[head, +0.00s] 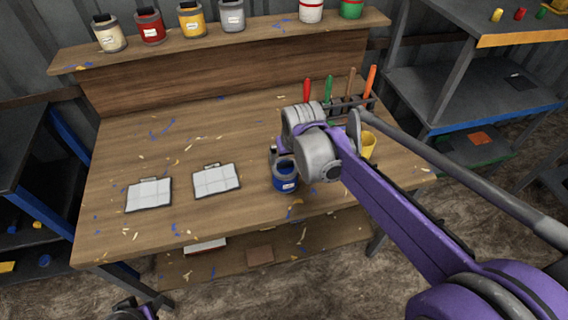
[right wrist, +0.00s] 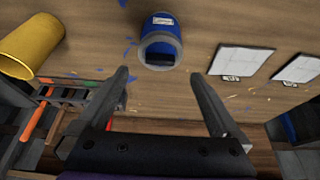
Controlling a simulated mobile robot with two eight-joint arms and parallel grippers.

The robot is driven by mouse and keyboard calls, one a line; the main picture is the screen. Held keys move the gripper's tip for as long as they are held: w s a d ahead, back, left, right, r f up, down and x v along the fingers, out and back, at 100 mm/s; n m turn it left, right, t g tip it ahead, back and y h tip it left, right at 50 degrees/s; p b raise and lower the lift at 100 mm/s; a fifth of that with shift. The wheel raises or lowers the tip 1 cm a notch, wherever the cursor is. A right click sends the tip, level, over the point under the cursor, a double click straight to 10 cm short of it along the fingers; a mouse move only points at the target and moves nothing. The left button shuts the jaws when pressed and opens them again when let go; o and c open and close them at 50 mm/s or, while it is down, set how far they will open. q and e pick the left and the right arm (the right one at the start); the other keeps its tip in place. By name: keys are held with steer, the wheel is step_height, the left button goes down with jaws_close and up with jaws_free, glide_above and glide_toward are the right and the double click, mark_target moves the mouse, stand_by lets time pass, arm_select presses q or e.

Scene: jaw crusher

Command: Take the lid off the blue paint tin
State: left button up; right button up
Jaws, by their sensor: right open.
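The blue paint tin (head: 286,183) stands upright on the wooden bench, right of the two white-paned cards, with a white label on its front. Its upper part is partly hidden by my right wrist in the head view. In the right wrist view the blue tin (right wrist: 162,28) has a grey rim and a dark block-like grip on its lid (right wrist: 160,59). My right gripper (right wrist: 168,77) is open and empty, its fingers apart, with the tin's top ahead between them and not touching. My left gripper (head: 136,309) shows only in part at the bottom edge.
A yellow cup (head: 368,145) and a rack of coloured-handled tools (head: 350,103) stand right of the tin. Several paint tins line the back shelf (head: 265,28).

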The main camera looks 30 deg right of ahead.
mark_target(285, 163)
steer(key=x, duration=0.7)
steer(key=shift+w+r, duration=0.1)
steer(key=shift+w, duration=0.25)
steer(key=c, duration=1.4)
